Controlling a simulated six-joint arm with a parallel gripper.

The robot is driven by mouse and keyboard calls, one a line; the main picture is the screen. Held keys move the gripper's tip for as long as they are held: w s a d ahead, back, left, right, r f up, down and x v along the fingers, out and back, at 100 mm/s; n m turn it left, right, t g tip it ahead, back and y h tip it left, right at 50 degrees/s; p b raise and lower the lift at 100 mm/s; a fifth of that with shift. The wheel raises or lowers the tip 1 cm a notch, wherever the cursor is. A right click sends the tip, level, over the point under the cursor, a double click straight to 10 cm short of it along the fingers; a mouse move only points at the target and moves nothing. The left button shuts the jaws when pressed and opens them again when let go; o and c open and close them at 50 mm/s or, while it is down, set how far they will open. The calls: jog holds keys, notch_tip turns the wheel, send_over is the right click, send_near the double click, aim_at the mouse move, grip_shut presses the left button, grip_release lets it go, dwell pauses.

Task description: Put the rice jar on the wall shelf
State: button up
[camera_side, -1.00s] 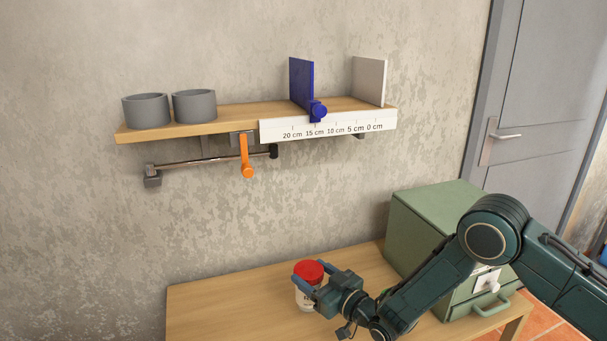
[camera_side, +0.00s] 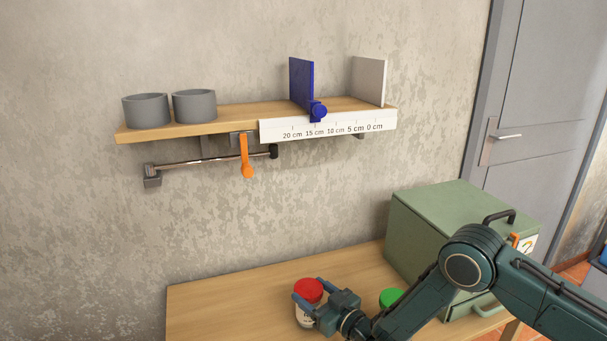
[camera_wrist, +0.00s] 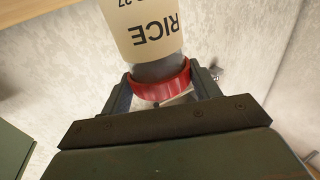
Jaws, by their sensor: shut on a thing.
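The rice jar (camera_side: 305,318) has a red lid and a cream label. In the wrist view the jar (camera_wrist: 148,28) shows "RICE" upside down, with its red lid (camera_wrist: 163,87) between my fingers. My gripper (camera_side: 305,301) is shut on the jar at its lid end, over the wooden table; I cannot tell whether the jar touches the table. The wall shelf (camera_side: 240,117) is a wooden board higher up on the wall. It carries a blue upright plate (camera_side: 301,82) with a clamp knob and a pale upright plate (camera_side: 369,80), with a gap between them.
Two grey pots (camera_side: 146,110) stand on the shelf's left end. A ruler strip (camera_side: 345,127) runs along its front edge. Below hang a rod (camera_side: 205,162) and an orange lever (camera_side: 246,158). A green-lidded jar (camera_side: 391,298) and green cabinet (camera_side: 415,235) stand right of my gripper.

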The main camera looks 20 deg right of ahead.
dwell(0.3)
jog(key=o, duration=1.6)
jog(key=shift+f, duration=0.15)
jog(key=shift+v, duration=6.05)
